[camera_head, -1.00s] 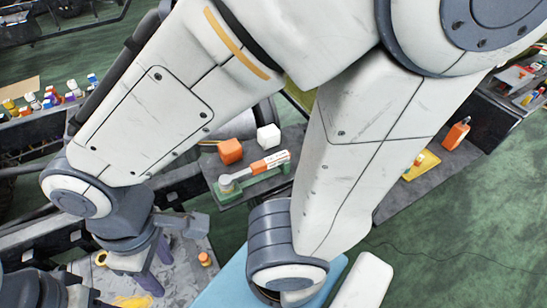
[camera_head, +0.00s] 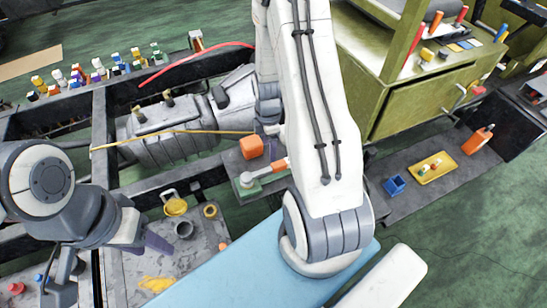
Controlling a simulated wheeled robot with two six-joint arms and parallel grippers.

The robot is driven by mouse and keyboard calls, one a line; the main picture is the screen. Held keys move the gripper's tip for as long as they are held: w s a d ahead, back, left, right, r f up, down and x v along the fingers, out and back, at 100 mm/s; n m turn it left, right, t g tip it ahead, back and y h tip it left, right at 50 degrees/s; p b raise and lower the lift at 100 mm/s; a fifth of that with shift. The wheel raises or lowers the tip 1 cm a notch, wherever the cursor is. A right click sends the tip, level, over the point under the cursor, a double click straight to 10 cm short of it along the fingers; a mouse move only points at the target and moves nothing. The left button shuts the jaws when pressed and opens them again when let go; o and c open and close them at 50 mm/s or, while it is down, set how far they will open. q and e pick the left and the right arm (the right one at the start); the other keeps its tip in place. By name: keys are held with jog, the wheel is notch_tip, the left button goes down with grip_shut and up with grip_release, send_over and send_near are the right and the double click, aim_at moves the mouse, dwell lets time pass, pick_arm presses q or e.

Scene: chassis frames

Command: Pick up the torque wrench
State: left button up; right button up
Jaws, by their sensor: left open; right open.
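The torque wrench (camera_head: 265,173) has an orange and white handle and a grey head. My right arm covers the handle's right end. My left gripper (camera_head: 155,243), with purplish fingers, is open and empty at lower left, above the grey tray and well apart from the wrench.
An orange block (camera_head: 251,147) sits just behind the wrench. A grey tray (camera_head: 200,258) with rings and a cup is at lower left. A yellow tray (camera_head: 432,168), blue bin (camera_head: 395,185) and orange bottle (camera_head: 478,140) stand on the right bench. A grey engine-like unit (camera_head: 160,135) lies behind.

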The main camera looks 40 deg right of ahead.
aim_at(281, 163)
jog(key=shift+n, duration=0.4)
jog(key=d, duration=0.1)
jog(key=s+d+f, duration=0.1)
jog(key=d+f, duration=0.1)
jog(key=shift+s+d+f, duration=0.1)
jog(key=shift+s+d, duration=0.2)
notch_tip(281, 163, down, 5)
jog(key=shift+d+r+p, duration=0.15)
jog(key=shift+p, duration=0.45)
jog(key=shift+f+p, duration=0.3)
jog(key=shift+f, duration=0.4)
notch_tip(281, 163, down, 4)
jog(key=shift+w+r, duration=0.1)
jog(key=shift+w, duration=0.05)
jog(key=shift+f, duration=0.4)
jog(key=shift+r, duration=0.1)
grip_shut()
jog(key=shift+d, duration=0.1)
